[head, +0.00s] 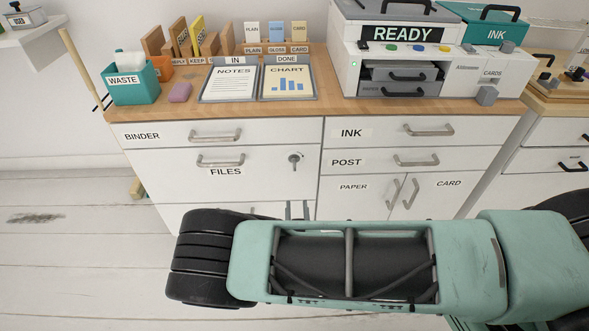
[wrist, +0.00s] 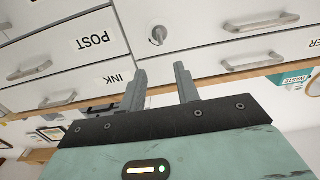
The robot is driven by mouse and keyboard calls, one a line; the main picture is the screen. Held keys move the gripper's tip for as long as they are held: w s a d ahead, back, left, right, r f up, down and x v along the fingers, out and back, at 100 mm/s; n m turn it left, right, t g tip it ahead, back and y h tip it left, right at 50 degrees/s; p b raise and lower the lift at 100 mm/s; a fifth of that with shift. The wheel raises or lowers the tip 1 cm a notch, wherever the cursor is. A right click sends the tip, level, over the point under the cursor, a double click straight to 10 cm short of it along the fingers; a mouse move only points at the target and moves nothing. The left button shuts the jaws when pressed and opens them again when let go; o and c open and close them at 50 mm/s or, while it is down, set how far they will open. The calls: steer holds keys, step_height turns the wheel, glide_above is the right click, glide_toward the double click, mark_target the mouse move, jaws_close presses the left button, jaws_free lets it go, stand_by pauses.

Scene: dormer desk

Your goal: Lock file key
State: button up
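The file key (head: 295,160) is a small silver key in a round lock at the right end of the white FILES drawer (head: 255,163). The FILES drawer looks closed. In the wrist view, which is upside down, the key (wrist: 158,33) shows beyond my fingertips, with clear space between. My gripper (wrist: 160,72) is open and empty, its two grey fingers apart. In the head view my gripper (head: 297,209) is low in front of the cabinet, below the key, and mostly hidden behind my arm.
The BINDER drawer (head: 270,132) is above, and the INK (head: 375,131) and POST (head: 378,160) drawers are to the right. Bar handles (head: 220,161) stick out from the fronts. The desktop holds a printer (head: 350,75), two trays and a waste bin (head: 132,90).

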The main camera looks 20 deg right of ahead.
mark_target(295, 169)
steer(key=x, duration=1.7)
steer(key=shift+w+d+b, duration=0.1)
steer(key=shift+w+b, duration=0.1)
steer(key=shift+b, duration=0.15)
jaws_close()
